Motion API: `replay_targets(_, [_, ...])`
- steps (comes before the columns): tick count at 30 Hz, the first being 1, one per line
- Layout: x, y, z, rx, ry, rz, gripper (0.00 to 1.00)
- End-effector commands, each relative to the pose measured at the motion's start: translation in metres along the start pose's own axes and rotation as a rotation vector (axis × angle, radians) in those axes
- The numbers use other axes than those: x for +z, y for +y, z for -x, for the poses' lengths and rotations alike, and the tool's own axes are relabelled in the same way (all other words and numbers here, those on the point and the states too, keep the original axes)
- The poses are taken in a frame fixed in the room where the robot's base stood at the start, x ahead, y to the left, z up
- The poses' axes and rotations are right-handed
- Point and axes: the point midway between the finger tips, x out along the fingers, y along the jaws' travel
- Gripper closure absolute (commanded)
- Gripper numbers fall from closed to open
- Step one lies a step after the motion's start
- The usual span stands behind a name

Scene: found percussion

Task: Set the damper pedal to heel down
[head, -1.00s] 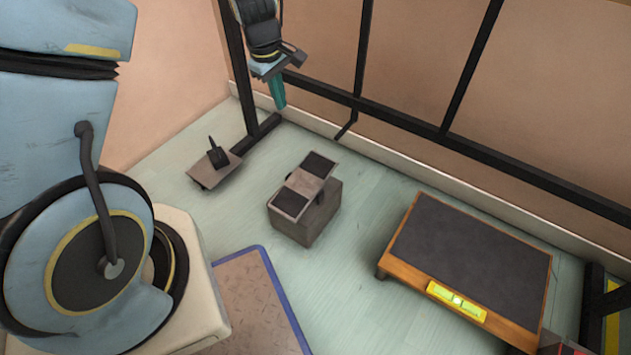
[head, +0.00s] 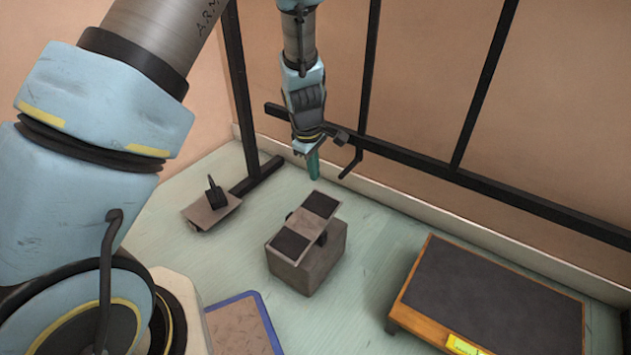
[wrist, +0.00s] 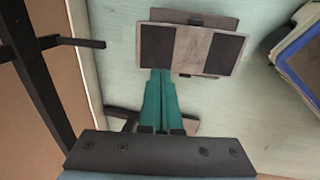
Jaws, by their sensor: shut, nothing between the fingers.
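The pedal that I take for the damper pedal is a grey rocker plate (head: 307,226) with a dark pad at each end, on a brown-grey block (head: 308,262). In the head view its near end looks low against the block and its far end raised. My gripper (head: 314,167) has teal fingers, shut and empty, pointing down above and beyond the plate's far end. In the wrist view, the fingertips (wrist: 161,74) overlap the lower edge of the plate (wrist: 190,48). I cannot tell whether they touch, but the head view shows a gap.
A small grey plate with an upright black piece (head: 215,195) sits left of the block. A black frame (head: 262,170) stands along the wall behind. A wood-edged dark platform (head: 495,300) stands right, with a yellow level (head: 466,345). A blue-edged mat (head: 240,325) lies in front.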

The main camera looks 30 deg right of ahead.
Motion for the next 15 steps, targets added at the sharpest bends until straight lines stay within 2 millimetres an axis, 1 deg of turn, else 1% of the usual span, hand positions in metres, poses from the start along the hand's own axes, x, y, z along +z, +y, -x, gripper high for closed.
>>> replay_targets(1, [0.000,-0.002,-0.015,-0.003,-0.001,0.000,1.00])
replay_targets(6, [0.000,-0.002,-0.052,-0.003,-0.001,0.000,1.00])
replay_targets(12, [0.000,-0.002,-0.091,-0.003,-0.001,-0.001,1.00])
replay_targets(15, [0.000,-0.002,-0.106,-0.002,-0.001,-0.001,1.00])
